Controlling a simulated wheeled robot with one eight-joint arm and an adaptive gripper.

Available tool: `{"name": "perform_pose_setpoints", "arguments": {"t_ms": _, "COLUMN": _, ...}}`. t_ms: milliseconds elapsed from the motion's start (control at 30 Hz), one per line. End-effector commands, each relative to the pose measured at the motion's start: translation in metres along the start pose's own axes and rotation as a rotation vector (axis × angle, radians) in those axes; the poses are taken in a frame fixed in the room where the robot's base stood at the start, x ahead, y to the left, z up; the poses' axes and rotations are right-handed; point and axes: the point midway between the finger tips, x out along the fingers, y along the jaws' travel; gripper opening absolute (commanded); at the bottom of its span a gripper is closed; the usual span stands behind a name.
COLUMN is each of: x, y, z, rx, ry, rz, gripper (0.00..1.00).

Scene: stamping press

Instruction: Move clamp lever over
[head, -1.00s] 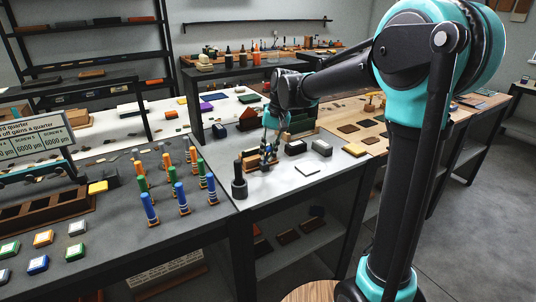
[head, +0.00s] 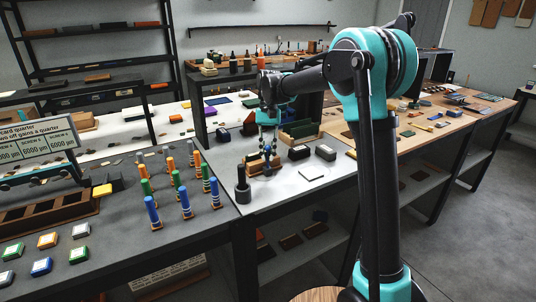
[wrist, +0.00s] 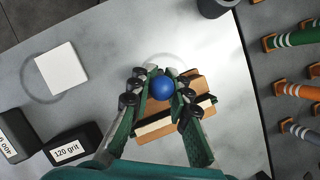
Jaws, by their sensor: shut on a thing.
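My gripper (wrist: 160,86) is shut on a blue ball knob (wrist: 162,90), which sits between the two fingertips in the wrist view. I take this knob to be the end of the clamp lever; its shaft is hidden below the ball. Under it lies a tan wooden block (wrist: 197,88) with a dark and a pale strip across it. In the head view my gripper (head: 267,152) points down over this wooden block (head: 254,166) on the grey bench. The knob is too small there to tell its tilt clearly.
A dark cylindrical holder (head: 243,194) stands close by at the front left. A white square tile (wrist: 62,68) and a dark block labelled "120 grit" (wrist: 72,146) lie to the other side. Several striped pegs (head: 185,203) stand on the left bench. Bare bench surrounds the tile.

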Motion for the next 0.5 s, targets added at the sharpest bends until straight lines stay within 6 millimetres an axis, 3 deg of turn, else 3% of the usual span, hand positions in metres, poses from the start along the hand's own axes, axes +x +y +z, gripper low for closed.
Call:
{"name": "perform_pose_setpoints", "arguments": {"t_ms": 33, "x": 0.0, "y": -0.0002, "z": -0.0006, "rx": 0.0, "ry": 0.001, "rz": -0.001, "gripper": 0.17}}
{"name": "perform_pose_setpoints", "arguments": {"t_ms": 200, "x": -0.0001, "y": -0.0002, "z": -0.0005, "rx": 0.0, "ry": 0.001, "rz": -0.001, "gripper": 0.39}}
{"name": "perform_pose_setpoints", "arguments": {"t_ms": 500, "x": -0.0008, "y": -0.0002, "z": -0.0003, "rx": 0.0, "ry": 0.001, "rz": -0.001, "gripper": 0.4}}
